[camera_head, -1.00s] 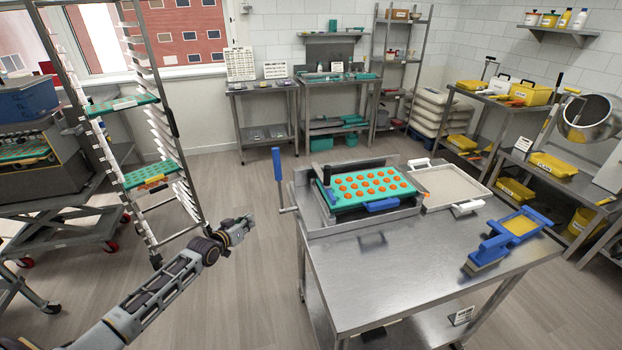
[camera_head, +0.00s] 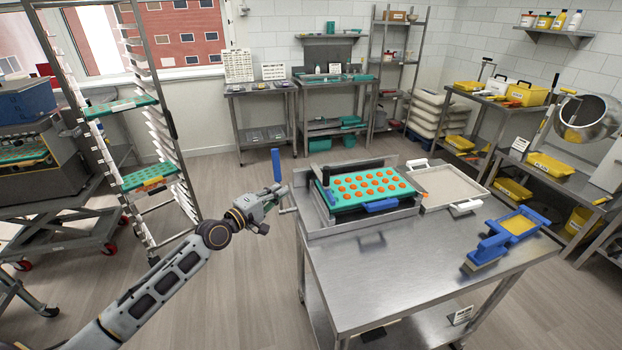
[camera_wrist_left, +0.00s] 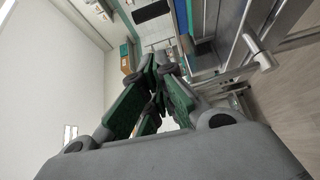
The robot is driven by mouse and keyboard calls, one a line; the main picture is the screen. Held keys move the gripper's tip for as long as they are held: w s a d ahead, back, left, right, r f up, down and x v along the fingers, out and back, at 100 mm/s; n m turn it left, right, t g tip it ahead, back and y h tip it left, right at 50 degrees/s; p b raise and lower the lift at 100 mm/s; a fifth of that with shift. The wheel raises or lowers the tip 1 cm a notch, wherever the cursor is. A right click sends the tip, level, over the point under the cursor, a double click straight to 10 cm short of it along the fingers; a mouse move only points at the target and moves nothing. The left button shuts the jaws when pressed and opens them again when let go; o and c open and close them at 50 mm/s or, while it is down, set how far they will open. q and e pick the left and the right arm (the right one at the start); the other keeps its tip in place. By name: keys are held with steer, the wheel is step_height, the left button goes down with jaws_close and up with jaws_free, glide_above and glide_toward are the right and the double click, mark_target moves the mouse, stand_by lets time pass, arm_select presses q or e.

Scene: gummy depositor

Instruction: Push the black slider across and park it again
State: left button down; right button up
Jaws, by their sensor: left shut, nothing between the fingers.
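The depositor (camera_head: 345,237) is a steel frame on the steel table. In it sits a teal mould tray (camera_head: 347,205) with rows of orange gummies. A black block, which looks like the slider (camera_head: 326,181), stands at the tray's left end. My left gripper (camera_head: 276,196) is shut and empty, left of the depositor and apart from the black block. It is close to the blue-handled crank (camera_head: 276,165); I cannot tell whether they touch. In the left wrist view the dark green fingers (camera_wrist_left: 152,105) converge. My right gripper is not in view.
The table's front (camera_head: 400,285) is mostly clear. A tall rack (camera_head: 170,125) stands left of my arm.

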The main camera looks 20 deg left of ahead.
arm_select(q)
steer(key=shift+w, duration=0.15)
stand_by(0.5)
steer(key=s+d+p+x, duration=0.1)
steer(key=d+p+x, duration=0.1)
steer(key=x, duration=1)
steer(key=shift+w+d+p, duration=0.25)
steer(key=shift+d+p, duration=0.1)
steer(key=shift+d, duration=0.15)
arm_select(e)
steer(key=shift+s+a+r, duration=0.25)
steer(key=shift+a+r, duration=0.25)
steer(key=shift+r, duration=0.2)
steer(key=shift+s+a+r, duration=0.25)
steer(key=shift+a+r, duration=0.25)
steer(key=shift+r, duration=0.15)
arm_select(q)
steer(key=shift+w+d, duration=0.1)
steer(key=shift+d, duration=0.05)
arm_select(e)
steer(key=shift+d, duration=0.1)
